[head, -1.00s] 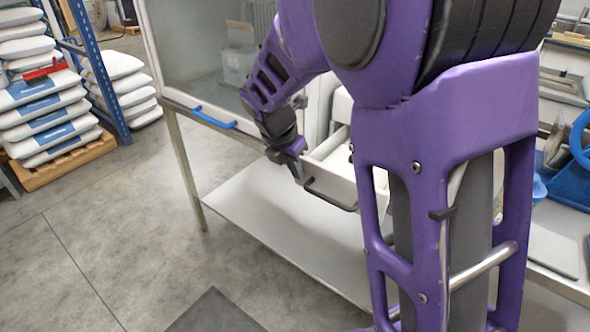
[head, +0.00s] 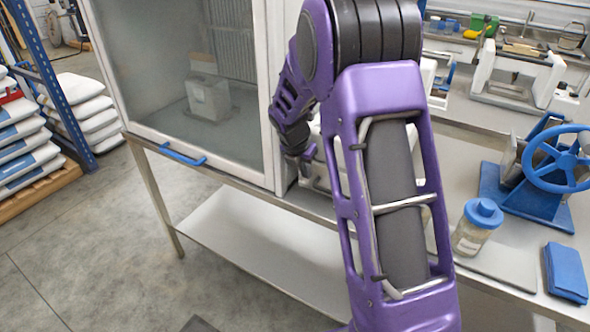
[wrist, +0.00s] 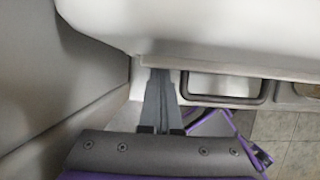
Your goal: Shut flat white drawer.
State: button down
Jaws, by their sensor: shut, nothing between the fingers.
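The flat white drawer's front shows in the wrist view (wrist: 222,86), framed by its dark bar handle (wrist: 230,103). A pale edge and a large white body lie above it in that view. In the head view my arm covers most of the drawer, so any remaining gap is hard to judge. My gripper (wrist: 160,74) is shut and empty. Its fingertips are at the drawer front, left of the handle, and seem to touch it. In the head view my gripper (head: 304,158) is beside the cabinet's right edge.
A glass-fronted cabinet (head: 135,65) with a blue handle (head: 182,156) stands left of my gripper. A lower shelf (head: 255,235) lies below. On the bench at right are a blue handwheel device (head: 545,170), a blue-lidded jar (head: 475,228) and a blue pad (head: 566,272).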

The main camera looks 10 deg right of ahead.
jog(key=shift+w+d, duration=0.3)
jog(key=shift+d, duration=0.05)
dwell(0.3)
